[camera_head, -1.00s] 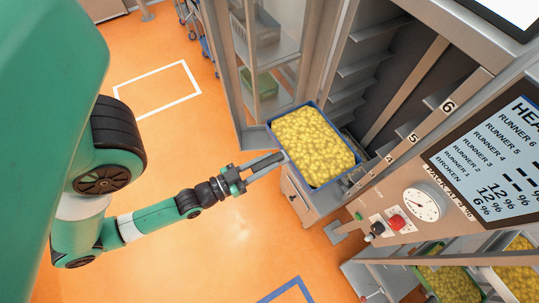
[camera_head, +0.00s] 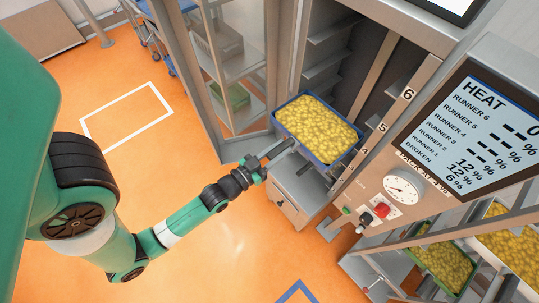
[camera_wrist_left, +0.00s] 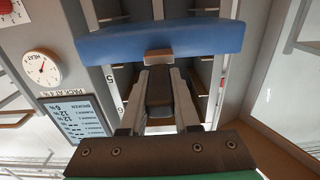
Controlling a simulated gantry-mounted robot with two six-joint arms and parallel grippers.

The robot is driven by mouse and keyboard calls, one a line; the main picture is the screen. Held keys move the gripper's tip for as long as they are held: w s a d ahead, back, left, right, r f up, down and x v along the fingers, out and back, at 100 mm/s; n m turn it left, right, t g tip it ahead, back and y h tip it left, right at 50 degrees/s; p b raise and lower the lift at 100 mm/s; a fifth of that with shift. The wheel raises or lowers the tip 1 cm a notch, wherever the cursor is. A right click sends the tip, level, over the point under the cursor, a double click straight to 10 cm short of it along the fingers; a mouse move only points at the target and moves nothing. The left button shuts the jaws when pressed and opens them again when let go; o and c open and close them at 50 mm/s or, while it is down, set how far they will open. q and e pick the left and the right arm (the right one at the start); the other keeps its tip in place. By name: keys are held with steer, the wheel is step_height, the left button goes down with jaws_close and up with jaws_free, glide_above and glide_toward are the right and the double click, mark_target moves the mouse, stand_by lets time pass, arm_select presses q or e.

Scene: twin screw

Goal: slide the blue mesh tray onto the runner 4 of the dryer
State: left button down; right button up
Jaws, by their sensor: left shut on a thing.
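The blue tray (camera_head: 319,161) is full of yellow pieces and sits at the open front of the dryer (camera_head: 372,65). Its far right corner reaches beside the post marked 4, 5 and 6. My left gripper (camera_head: 281,150) is shut on the tray's near edge. In the left wrist view, the fingers (camera_wrist_left: 160,75) grip a small tab under the blue tray wall (camera_wrist_left: 160,40). Shelf-like runners (camera_head: 322,72) show inside above the tray. The tray hides the runner at its own height, so I cannot tell whether it rests on one. My right gripper is out of view.
A glass door (camera_head: 232,70) stands open left of the dryer. A drawer cabinet (camera_head: 300,190) is below the tray. A control panel with gauge (camera_head: 401,188) and screen (camera_head: 480,130) is at right. More yellow-filled trays (camera_head: 445,262) stand lower right. Orange floor is clear at left.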

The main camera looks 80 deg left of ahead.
mark_target(294, 140)
arm_select(q)
steer(key=x, duration=0.7)
steer(key=shift+r, duration=0.1)
steer(key=b+x, duration=0.4)
steer(key=x, duration=0.5)
steer(key=shift+w, duration=0.15)
steer(key=shift+w+a, duration=0.3)
steer(key=shift+w, duration=0.25)
steer(key=shift+f+b, duration=0.5)
steer(key=shift+b, duration=0.15)
